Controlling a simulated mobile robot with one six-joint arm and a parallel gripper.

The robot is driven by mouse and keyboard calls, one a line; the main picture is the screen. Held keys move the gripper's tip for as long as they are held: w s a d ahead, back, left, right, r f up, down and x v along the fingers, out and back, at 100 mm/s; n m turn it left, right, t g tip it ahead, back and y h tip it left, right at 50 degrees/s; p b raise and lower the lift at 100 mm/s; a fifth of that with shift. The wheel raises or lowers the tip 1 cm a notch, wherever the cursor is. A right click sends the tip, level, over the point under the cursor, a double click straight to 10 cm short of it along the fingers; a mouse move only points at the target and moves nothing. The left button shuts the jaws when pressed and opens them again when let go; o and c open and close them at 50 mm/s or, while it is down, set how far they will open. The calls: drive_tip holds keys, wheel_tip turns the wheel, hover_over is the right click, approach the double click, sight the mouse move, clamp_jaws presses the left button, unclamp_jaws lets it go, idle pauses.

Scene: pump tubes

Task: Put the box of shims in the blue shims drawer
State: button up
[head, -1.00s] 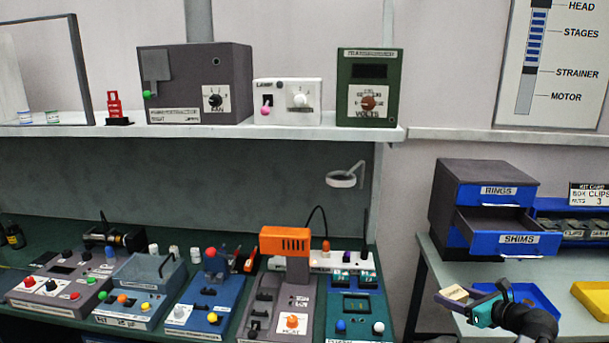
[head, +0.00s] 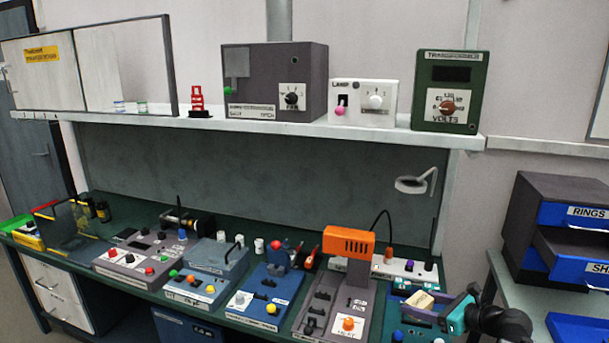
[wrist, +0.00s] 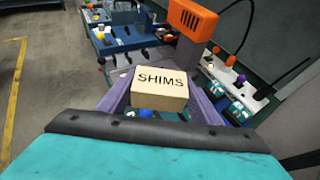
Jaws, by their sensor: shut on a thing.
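My gripper (head: 428,302) is shut on a small cream box of shims (head: 419,299), in front of the right end of the green bench in the head view. The box (wrist: 160,88) also shows in the wrist view, its "SHIMS" label facing up, between the two purple fingers. The blue shims drawer (head: 590,268) is at the right edge of the head view, in a dark grey cabinet (head: 545,200). It is pulled out, below the shut rings drawer (head: 577,215). Its label is cut off by the picture edge, and its floor is mostly hidden.
The green bench carries several control units, among them a grey one with an orange head (head: 346,243). A shelf (head: 300,124) above holds more boxes. A blue tray (head: 578,330) lies below the cabinet. The air between my gripper and the cabinet looks clear.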

drive_tip(key=a+n+g+y, duration=0.3)
drive_tip(key=a, duration=1.3)
wheel_tip(320, 180, down, 10)
drive_tip(key=b, duration=1)
drive_tip(key=shift+d, duration=0.15)
